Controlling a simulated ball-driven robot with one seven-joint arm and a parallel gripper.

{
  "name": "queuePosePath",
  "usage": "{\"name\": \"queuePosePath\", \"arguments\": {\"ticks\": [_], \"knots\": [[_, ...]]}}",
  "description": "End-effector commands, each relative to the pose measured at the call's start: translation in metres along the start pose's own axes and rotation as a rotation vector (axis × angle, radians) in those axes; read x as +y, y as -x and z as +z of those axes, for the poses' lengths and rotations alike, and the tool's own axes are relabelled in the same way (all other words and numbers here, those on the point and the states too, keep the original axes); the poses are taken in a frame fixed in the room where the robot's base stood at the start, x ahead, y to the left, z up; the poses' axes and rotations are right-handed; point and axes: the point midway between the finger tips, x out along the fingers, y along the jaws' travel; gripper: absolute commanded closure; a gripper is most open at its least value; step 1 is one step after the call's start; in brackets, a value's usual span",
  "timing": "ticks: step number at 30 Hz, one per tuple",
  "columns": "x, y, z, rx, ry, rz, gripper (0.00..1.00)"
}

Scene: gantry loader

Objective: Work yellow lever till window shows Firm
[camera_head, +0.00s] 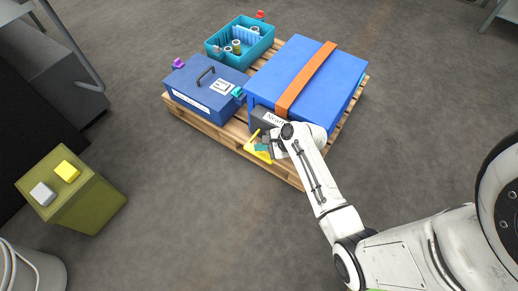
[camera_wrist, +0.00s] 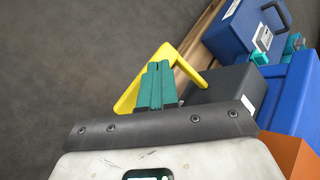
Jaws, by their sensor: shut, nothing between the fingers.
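The yellow lever (camera_wrist: 143,83) sticks out from the side of a dark grey box (camera_wrist: 222,84) at the pallet's near edge. In the head view the lever (camera_head: 254,146) shows left of my gripper, beside the grey box (camera_head: 265,119). My gripper (camera_wrist: 157,68) has teal fingers, shut together with nothing between them. In the wrist view they overlap the lever's lower part; I cannot tell whether they touch it. A white label on the grey box is partly legible in the head view, starting "N"; the rest is hidden by my arm. I cannot make out the window.
A large blue box (camera_head: 300,68) with an orange strap (camera_head: 305,80), a blue case (camera_head: 199,92) with a handle and an open teal bin (camera_head: 262,47) stand on the wooden pallet (camera_head: 227,133). An olive block (camera_head: 84,200) with yellow and white buttons stands left. The floor between is clear.

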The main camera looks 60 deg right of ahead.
Motion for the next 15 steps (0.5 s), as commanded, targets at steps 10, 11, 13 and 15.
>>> {"name": "queuePosePath", "arguments": {"ticks": [10, 11, 13, 15], "knots": [[-0.0009, 0.0009, 0.0008, 0.0, 0.0, 0.0, 1.0], [-0.0014, 0.0017, 0.0014, 0.0, 0.0, 0.0, 1.0], [-0.0035, 0.0044, 0.0034, 0.0, 0.0, 0.0, 1.0], [-0.0063, 0.0082, 0.0063, 0.0, 0.0, 0.0, 1.0]]}}
